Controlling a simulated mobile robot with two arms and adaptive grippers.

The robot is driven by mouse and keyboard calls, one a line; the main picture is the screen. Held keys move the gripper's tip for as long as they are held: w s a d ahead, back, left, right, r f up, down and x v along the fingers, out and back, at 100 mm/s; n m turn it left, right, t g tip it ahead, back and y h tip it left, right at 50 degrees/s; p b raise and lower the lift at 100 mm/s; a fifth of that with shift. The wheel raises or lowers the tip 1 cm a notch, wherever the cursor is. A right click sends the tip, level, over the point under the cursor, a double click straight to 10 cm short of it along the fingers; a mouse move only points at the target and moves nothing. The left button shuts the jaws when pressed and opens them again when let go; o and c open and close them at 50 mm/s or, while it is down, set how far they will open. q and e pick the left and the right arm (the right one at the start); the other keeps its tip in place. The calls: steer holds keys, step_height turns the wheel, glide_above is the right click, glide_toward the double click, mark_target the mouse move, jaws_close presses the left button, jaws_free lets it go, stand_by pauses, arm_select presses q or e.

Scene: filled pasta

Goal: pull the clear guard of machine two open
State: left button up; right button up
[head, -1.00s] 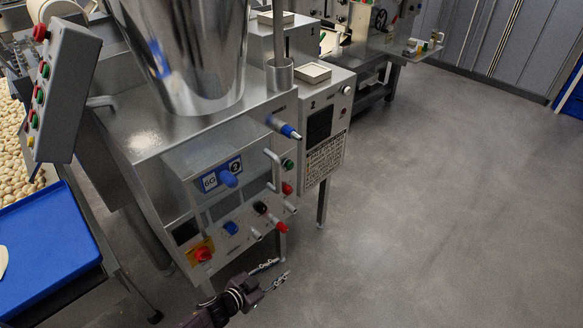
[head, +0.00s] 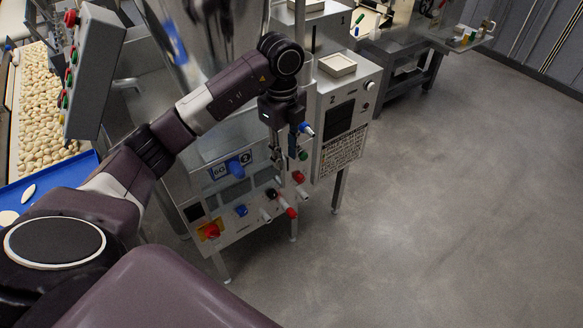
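Machine two (head: 215,150) stands in the middle of the head view, a steel cabinet with a big shiny hopper on top. Its clear guard (head: 215,187) is on the front, behind a blue knob and a "6G" label, and looks closed. The guard's upright handle is at its right side, mostly hidden by my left gripper (head: 284,148). This gripper points down at the handle with its two fingers apart, seemingly one to each side. I cannot tell whether they touch it. My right gripper is out of view.
A control box (head: 341,125) marked 2 is right of the gripper. Red, blue and black knobs (head: 241,210) stick out below the guard. A grey button panel (head: 96,75) and a blue tray (head: 75,172) are at left. The grey floor (head: 450,200) at right is clear.

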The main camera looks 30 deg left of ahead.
mark_target(284, 183)
arm_select(q)
steer(key=shift+a, duration=0.3)
step_height(284, 183, down, 7)
steer(key=shift+r+p, duration=0.1)
steer(key=shift+p, duration=0.85)
steer(key=shift+f, duration=0.35)
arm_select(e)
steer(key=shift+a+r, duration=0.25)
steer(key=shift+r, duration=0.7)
arm_select(q)
jaws_close()
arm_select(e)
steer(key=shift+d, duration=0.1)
